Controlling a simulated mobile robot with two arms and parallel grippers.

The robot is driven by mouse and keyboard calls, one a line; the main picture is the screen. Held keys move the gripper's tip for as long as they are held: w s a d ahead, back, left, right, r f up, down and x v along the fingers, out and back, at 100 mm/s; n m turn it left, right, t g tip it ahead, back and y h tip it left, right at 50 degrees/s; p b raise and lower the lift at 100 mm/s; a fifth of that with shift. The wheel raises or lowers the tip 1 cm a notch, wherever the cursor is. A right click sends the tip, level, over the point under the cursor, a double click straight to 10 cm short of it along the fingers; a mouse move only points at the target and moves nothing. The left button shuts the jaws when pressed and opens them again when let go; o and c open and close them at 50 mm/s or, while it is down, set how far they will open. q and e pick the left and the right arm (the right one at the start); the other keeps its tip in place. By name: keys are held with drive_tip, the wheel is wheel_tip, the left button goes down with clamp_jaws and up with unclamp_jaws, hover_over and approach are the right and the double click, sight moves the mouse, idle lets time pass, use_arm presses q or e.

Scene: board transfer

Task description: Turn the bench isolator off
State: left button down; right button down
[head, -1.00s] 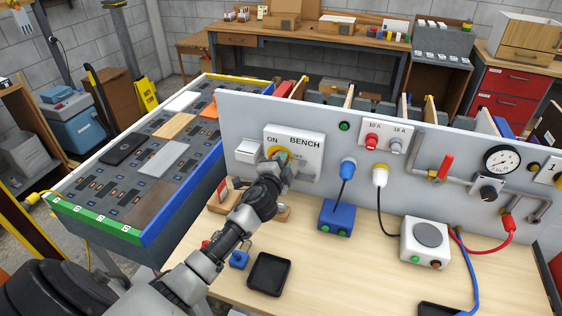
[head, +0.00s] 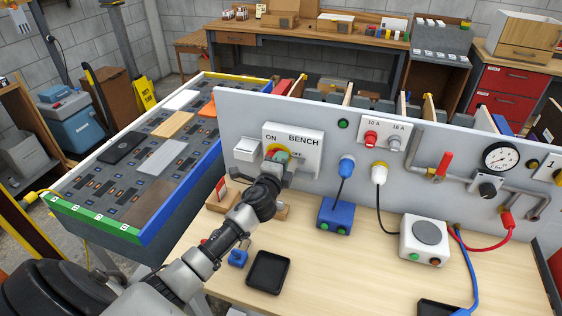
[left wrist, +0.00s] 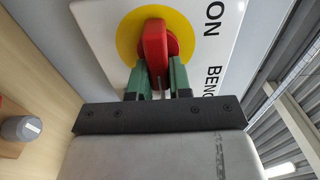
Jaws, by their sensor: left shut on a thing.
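The bench isolator is a white plate (head: 312,146) marked ON, OFF and BENCH on the upright grey panel. Its red rotary handle (left wrist: 153,50) sits on a yellow disc (left wrist: 126,42), seen close up in the left wrist view. My left gripper (head: 281,158) reaches the isolator from the front left. In the left wrist view its green fingers (left wrist: 156,78) are shut on the red handle, one on each side. In the head view the gripper hides most of the handle, so its exact angle is hard to tell there. My right gripper is not in view.
A white switch box (head: 246,150) is close left of the isolator. A black tray (head: 268,272) and a small blue padlock-like item (head: 238,258) lie on the wooden bench below.

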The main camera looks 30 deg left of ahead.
use_arm(q)
drive_tip(key=shift+f, duration=0.1)
drive_tip(key=c, duration=1)
unclamp_jaws()
drive_tip(key=shift+c, duration=0.2)
drive_tip(key=shift+s, duration=0.1)
drive_tip(key=b+v, duration=0.1)
drive_tip(key=v, duration=0.9)
drive_tip(key=shift+s+b, duration=0.3)
drive_tip(key=shift+b, duration=0.1)
